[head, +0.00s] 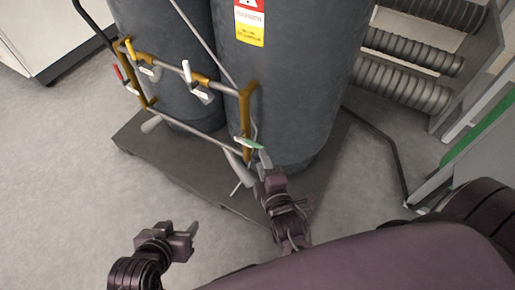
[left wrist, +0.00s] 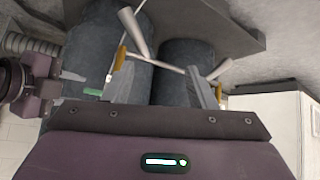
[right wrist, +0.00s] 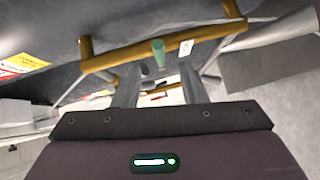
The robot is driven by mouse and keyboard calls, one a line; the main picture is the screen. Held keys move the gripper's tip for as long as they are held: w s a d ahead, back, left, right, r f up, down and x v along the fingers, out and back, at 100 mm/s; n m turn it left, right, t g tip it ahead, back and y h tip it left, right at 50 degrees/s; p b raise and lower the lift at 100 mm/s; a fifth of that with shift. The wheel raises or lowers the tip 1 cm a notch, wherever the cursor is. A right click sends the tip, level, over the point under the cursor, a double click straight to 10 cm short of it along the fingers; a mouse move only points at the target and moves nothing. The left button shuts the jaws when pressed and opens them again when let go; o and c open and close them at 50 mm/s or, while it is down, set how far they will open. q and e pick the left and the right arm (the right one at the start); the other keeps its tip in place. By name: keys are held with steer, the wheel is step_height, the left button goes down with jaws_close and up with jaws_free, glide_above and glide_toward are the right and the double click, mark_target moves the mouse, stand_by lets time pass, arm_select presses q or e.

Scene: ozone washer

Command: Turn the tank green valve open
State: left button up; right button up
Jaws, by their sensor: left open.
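The green valve handle (head: 248,142) sits low on the right end of the yellow pipe frame (head: 245,105), in front of the right dark tank (head: 290,85). It also shows in the right wrist view (right wrist: 158,52), seen nearly end-on. My right gripper (head: 262,160) is just beside the handle at its lower right. In the right wrist view its fingers (right wrist: 158,80) are apart, with the handle lined up between them; I cannot tell whether they touch it. My left gripper (head: 190,232) is open and empty, low over the floor, away from the tanks.
Red (head: 118,72) and white (head: 200,88) valve handles sit along the pipe frame. The tanks stand on a dark pallet (head: 195,165). Ribbed hoses (head: 405,85) on a rack and a grey-green panel (head: 480,140) stand at right.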

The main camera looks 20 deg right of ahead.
mark_target(256, 143)
steer(key=w, duration=0.2)
steer(key=w+b, duration=0.1)
steer(key=w, duration=0.1)
steer(key=w+f+b, duration=0.1)
steer(key=w, duration=0.2)
steer(key=shift+w+d, duration=0.1)
steer(key=shift+d, duration=0.25)
arm_select(q)
steer(key=w+r+t+h, duration=0.1)
steer(key=w+r+t, duration=0.3)
steer(key=r, duration=0.3)
steer(key=w+d+r+t+h, duration=0.1)
steer(key=w+r+t, duration=0.3)
steer(key=r, duration=0.4)
steer(key=shift+w+d+r+h, duration=0.15)
steer(key=shift+w+d+h, duration=0.1)
steer(key=shift+h, duration=0.35)
arm_select(e)
steer(key=shift+w, duration=0.2)
jaws_close()
